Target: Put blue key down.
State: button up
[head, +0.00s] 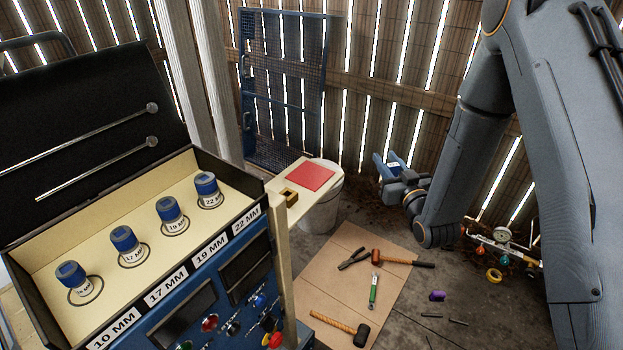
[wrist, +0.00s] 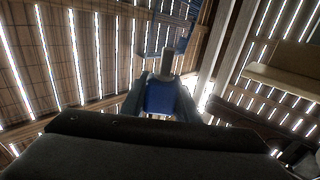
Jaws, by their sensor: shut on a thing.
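My gripper (head: 385,166) is in the air in the middle of the head view, to the right of the red square pad (head: 311,177) and apart from it. It is shut on the blue key (wrist: 161,97), which shows in the wrist view as a blue block with a grey shank pointing away. In the head view the key (head: 394,162) is small and partly hidden by the fingers. The red pad lies on a cream shelf (head: 272,214) beside the compressor panel, with a small brass-coloured square socket (head: 290,197) next to it.
A case (head: 110,250) with several blue-topped sockets stands at left above a blue control panel. Tools lie on a cardboard sheet (head: 335,270) on the floor. A gauge assembly (head: 503,240) is at the right. A wooden slat wall closes the back.

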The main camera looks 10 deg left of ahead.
jog(key=a+r+n+g+y+b, duration=0.2)
jog(key=a+r+y, duration=0.15)
jog(key=a, duration=0.35)
jog(key=a+r+n+g+y+b, duration=0.1)
jog(key=a+r+n+g+y, duration=0.25)
jog(key=a, duration=0.35)
notch_tip(320, 180, up, 6)
jog(key=n+g+y+b, duration=0.2)
jog(key=n+g+b, duration=0.1)
jog(key=g, duration=0.1)
send_over(300, 170)
jog(key=shift+a+f+p, duration=0.2)
jog(key=shift+f+p, duration=0.55)
jog(key=shift+f, duration=4)
jog(key=shift+f, duration=0.1)
jog(key=o, duration=1.1)
jog(key=shift+c, duration=0.2)
jog(key=shift+d, duration=0.2)
jog(key=b+v, duration=0.2)
jog(key=v, duration=0.9)
jog(key=shift+s+d, duration=0.2)
jog(key=shift+d, duration=0.1)
